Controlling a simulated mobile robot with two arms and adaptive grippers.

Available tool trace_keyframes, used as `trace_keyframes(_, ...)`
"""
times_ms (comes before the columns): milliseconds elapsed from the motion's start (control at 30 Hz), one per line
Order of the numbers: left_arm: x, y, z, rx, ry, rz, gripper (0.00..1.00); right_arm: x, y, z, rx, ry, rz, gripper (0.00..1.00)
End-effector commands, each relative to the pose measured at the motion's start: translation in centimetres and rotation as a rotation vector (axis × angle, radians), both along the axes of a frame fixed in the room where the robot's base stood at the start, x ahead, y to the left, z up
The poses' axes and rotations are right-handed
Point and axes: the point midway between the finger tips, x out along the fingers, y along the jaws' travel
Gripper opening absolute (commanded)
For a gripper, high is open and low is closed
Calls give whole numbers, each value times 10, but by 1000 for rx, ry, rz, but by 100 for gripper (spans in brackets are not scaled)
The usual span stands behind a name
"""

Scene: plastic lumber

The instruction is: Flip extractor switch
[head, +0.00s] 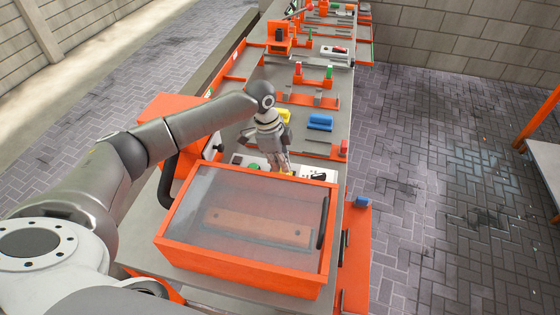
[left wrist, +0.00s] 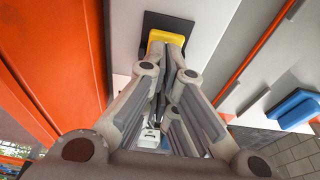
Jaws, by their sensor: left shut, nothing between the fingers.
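A yellow piece on a black plate (left wrist: 166,37) sits on a pale panel in the left wrist view, at the far end of my fingers. In the head view a bit of yellow (head: 287,174) shows at my fingertips, beside a white box with a black switch (head: 318,176). I cannot read any label that names the extractor switch. My left gripper (head: 282,168) points down behind the clear-lidded orange box. It is shut and empty, with its fingers (left wrist: 170,52) close to or touching the yellow piece; I cannot tell which. My right gripper is not in view.
The orange box with a clear lid (head: 252,264) stands in front of the gripper. A box with a green button (head: 238,159) is to the left. A blue handle (head: 320,122) and orange fixtures (head: 308,96) lie farther along the grey bench. The paved floor at right is open.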

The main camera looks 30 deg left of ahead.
Motion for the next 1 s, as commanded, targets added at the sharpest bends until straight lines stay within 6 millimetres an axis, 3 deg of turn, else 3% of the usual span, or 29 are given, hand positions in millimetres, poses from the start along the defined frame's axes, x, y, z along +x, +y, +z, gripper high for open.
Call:
trace_keyframes(400,0,1,-3,-7,-1,1,0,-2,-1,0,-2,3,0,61)
trace_keyframes(600,-3,7,-14,-109,-22,5,0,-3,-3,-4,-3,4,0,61)
trace_keyframes(1000,0,0,-9,-108,-25,-2,0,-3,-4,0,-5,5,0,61)
